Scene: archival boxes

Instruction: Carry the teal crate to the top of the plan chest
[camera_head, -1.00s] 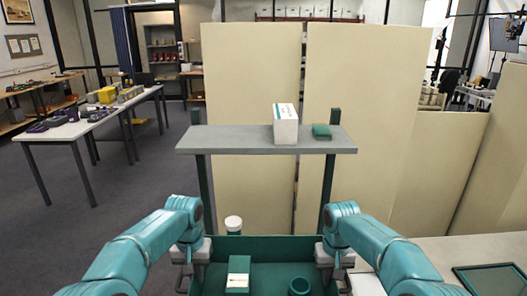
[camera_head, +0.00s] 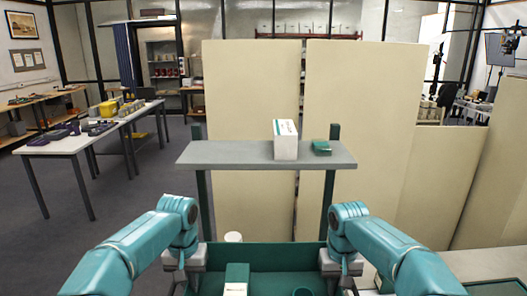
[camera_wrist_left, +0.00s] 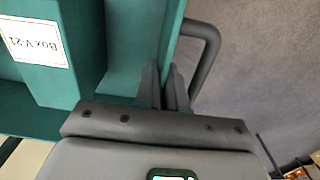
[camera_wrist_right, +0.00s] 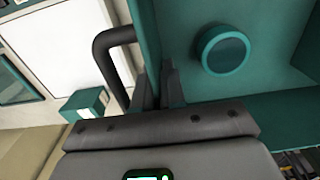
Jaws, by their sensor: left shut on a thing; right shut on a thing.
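The teal crate (camera_head: 275,256) is between my arms at the bottom of the head view. My left gripper (camera_wrist_left: 167,80) is shut on its left wall, and my right gripper (camera_wrist_right: 158,80) is shut on its right wall. A dark handle loop shows outside each wall. Inside are a teal box (camera_wrist_left: 78,40) labelled "Box V-21" and a round teal piece (camera_wrist_right: 222,50). The crate's underside is hidden. A pale top (camera_head: 478,262) at lower right may be the plan chest; I cannot be sure.
A grey shelf (camera_head: 230,156) on teal posts stands ahead, with a white box (camera_head: 286,141) and a small teal item (camera_head: 321,147) on it. Cream panels (camera_head: 252,110) stand behind. A white-topped cylinder (camera_head: 233,237) shows past the crate's far rim. Open floor lies left, before the tables.

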